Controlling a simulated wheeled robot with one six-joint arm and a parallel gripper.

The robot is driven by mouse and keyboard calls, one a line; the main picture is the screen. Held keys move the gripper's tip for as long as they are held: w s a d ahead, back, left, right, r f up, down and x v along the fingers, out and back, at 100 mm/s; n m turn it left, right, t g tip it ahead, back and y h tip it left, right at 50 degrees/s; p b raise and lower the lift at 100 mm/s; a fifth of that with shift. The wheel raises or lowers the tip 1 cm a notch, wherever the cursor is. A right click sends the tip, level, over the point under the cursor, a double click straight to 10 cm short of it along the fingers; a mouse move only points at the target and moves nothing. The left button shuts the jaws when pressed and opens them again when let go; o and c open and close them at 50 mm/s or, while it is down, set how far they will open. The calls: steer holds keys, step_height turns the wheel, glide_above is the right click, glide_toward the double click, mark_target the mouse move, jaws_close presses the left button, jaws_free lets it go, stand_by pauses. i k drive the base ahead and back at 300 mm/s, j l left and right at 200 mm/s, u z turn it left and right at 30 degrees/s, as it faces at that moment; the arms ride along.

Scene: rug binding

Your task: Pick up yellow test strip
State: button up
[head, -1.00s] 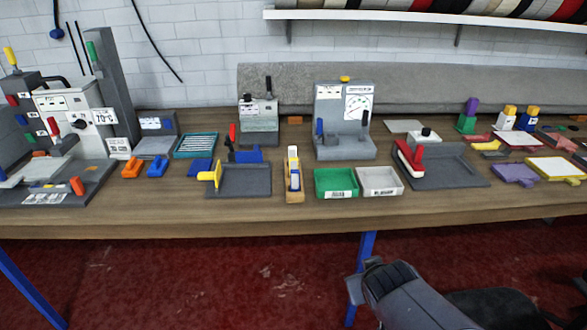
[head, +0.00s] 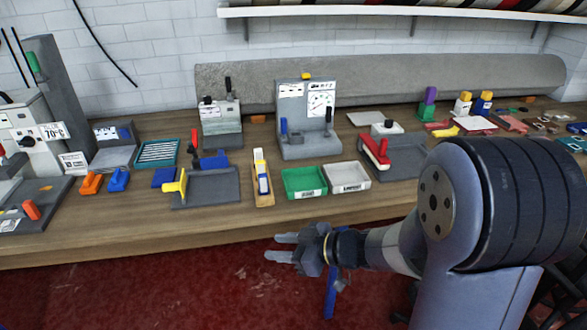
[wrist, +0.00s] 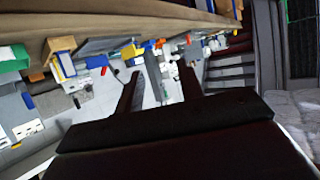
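I cannot tell for sure which piece is the yellow test strip. A small yellow piece (head: 470,123) lies on the bench at the right, among coloured scraps. A wooden holder (head: 264,200) near the bench's front edge carries a white, blue and yellow upright piece (head: 261,172). The holder also shows in the wrist view (wrist: 60,45). My gripper (head: 275,248) is open and empty, in front of the bench edge, below and right of the holder. Its two fingers stand apart in the wrist view (wrist: 161,72).
A green bin (head: 304,195) and a white bin (head: 347,188) stand right of the holder. A grey tray with a yellow handle (head: 176,184) is left of it. A red-handled tool (head: 375,150) is further right. A grey roll (head: 400,85) lines the bench's back.

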mark_target(259, 164)
steer(key=i+j+z, duration=0.1)
steer(key=j+z, duration=0.5)
steer(key=z, duration=0.25)
steer(key=i+j+z, duration=0.1)
steer(key=j+z, duration=0.55)
steer(key=z, duration=0.15)
steer(key=k+j, duration=0.1)
steer(key=j, duration=0.3)
steer(key=k+j+z, duration=0.1)
steer(key=j, duration=0.3)
steer(key=k+j, duration=0.1)
steer(key=j, duration=0.25)
steer(key=k+j+z, duration=0.15)
steer(key=j, duration=0.25)
